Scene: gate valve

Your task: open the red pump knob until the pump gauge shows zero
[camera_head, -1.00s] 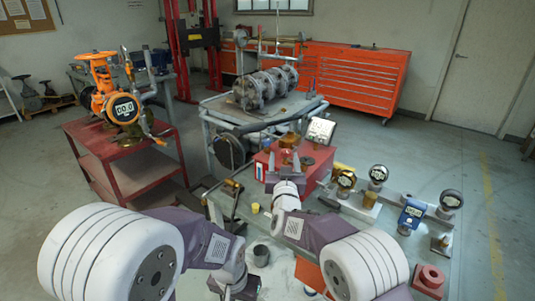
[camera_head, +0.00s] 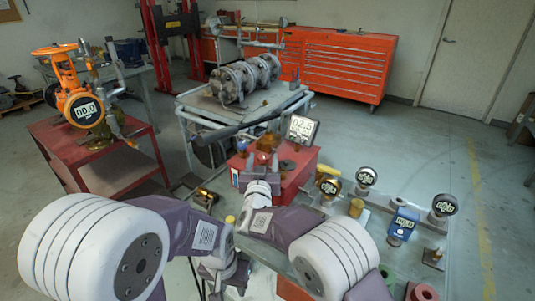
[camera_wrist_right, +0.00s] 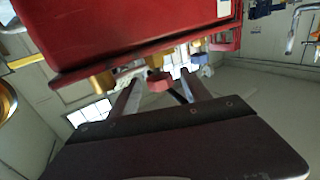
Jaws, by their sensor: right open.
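The red pump box (camera_head: 303,171) stands on the bench in the middle of the head view. Its tilted gauge (camera_head: 302,128) stands behind it with a nonzero number, apparently 02.5. My right gripper (camera_head: 262,160) is upright at the near side of the box, fingers apart. In the right wrist view, the open fingers (camera_wrist_right: 160,88) lie just below the large red box (camera_wrist_right: 140,35). A small red piece (camera_wrist_right: 158,82) shows between them; I cannot tell whether it is the knob or how near it is. My left gripper (camera_head: 222,272) is low in front, its fingertips unclear.
Round gauges (camera_head: 365,177) and a blue meter (camera_head: 402,224) stand right of the box. A dark lever (camera_head: 228,131) crosses behind it. A red cart (camera_head: 85,150) with an orange valve (camera_head: 75,95) is at left. Free floor lies at right.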

